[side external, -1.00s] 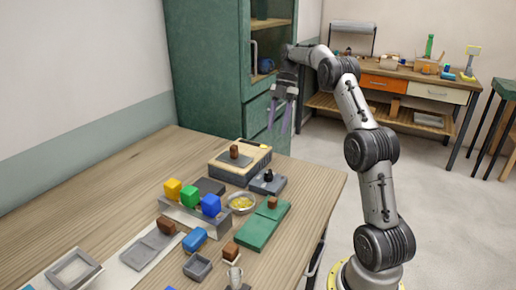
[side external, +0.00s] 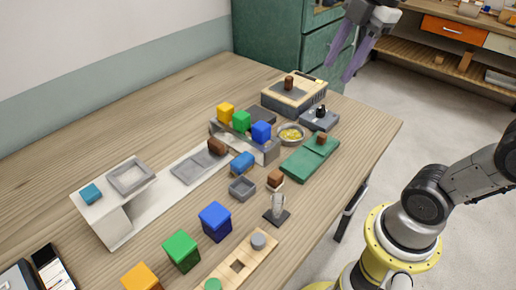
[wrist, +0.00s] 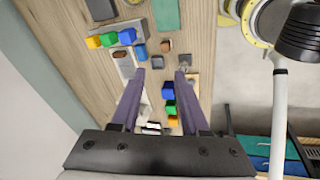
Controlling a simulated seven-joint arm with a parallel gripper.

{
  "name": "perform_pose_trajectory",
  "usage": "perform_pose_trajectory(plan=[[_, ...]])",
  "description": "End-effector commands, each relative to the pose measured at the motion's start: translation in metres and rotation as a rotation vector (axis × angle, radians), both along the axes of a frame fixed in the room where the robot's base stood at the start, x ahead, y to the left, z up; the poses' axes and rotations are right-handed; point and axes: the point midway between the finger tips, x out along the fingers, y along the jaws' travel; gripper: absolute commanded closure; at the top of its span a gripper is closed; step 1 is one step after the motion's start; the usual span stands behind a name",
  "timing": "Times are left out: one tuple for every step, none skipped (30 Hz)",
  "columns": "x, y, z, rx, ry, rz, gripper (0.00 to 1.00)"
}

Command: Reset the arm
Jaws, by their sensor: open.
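My gripper (side external: 352,55) is in the upper right of the side external view, above the far right part of the table, with its two purple fingers apart. In the wrist view, my gripper (wrist: 159,72) points down at the table with its fingers spread and nothing between them. It is open and empty. The wooden table (side external: 120,115) lies below it and holds several small objects.
A grey rack (side external: 268,150) holds yellow, green and blue cubes. A scale-like box (side external: 308,92), a green board (side external: 300,160), a bowl (side external: 290,135) and a glass piece (side external: 278,205) stand nearby. A green cabinet (side external: 275,45) is behind. The air around my gripper looks clear.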

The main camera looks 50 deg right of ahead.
Motion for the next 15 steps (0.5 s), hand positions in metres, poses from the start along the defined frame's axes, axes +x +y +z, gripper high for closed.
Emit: perform_pose_trajectory(plan=[[-0.017, 0.007, -0.008, 0.016, -0.023, -0.069, 0.55], [-0.025, 0.01, -0.014, 0.029, -0.033, -0.12, 0.55], [-0.035, 0.013, -0.023, 0.046, -0.047, -0.19, 0.55], [-0.042, 0.014, -0.029, 0.062, -0.056, -0.242, 0.55], [-0.048, 0.015, -0.035, 0.08, -0.067, -0.297, 0.55], [-0.056, 0.016, -0.045, 0.104, -0.077, -0.368, 0.55], [-0.061, 0.017, -0.051, 0.122, -0.086, -0.424, 0.55], [-0.065, 0.017, -0.059, 0.142, -0.092, -0.479, 0.55], [-0.071, 0.017, -0.068, 0.169, -0.098, -0.556, 0.55], [-0.074, 0.016, -0.075, 0.19, -0.104, -0.614, 0.55], [-0.077, 0.015, -0.082, 0.211, -0.108, -0.673, 0.55], [-0.08, 0.014, -0.09, 0.239, -0.111, -0.754, 0.55], [-0.081, 0.013, -0.097, 0.258, -0.109, -0.813, 0.55], [-0.082, 0.012, -0.103, 0.276, -0.107, -0.87, 0.55], [-0.082, 0.011, -0.109, 0.299, -0.103, -0.939, 0.55]])
